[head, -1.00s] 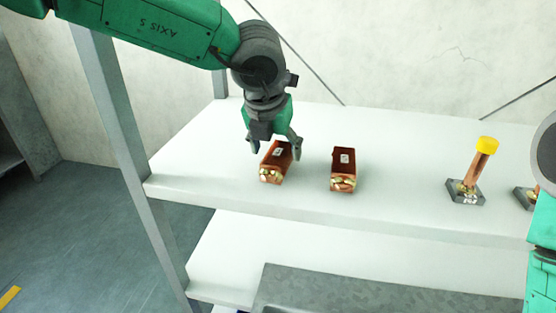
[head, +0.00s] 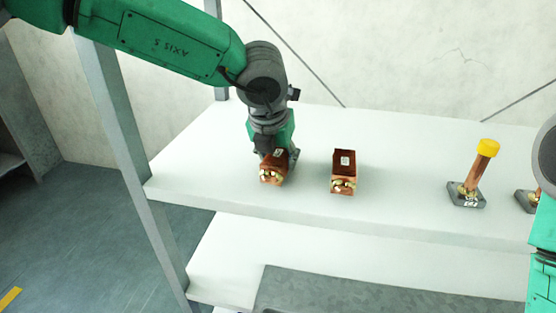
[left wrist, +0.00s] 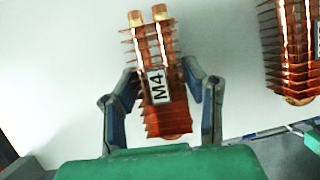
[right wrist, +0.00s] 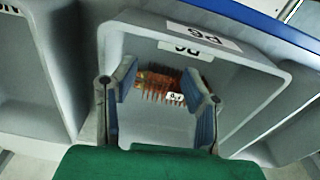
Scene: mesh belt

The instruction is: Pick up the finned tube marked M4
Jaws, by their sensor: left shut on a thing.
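The finned tube marked M4 (left wrist: 158,85) is a copper block of fins with two brass-coloured tube ends and a white label. It stands near the left end of the white shelf in the head view (head: 271,174). My left gripper (left wrist: 160,80) is shut on it, with one finger on each side; the fingers also show around it in the head view (head: 279,160). No gap under the tube can be made out. My right gripper (right wrist: 163,78) is open, with its fingers apart over a grey bin; its fingertips are out of the head view.
A second finned tube (head: 344,172) stands to the right on the shelf (head: 410,215). A copper post with a yellow cap (head: 478,172) stands further right. In the right wrist view another finned tube (right wrist: 160,84) lies inside the grey bin (right wrist: 150,45).

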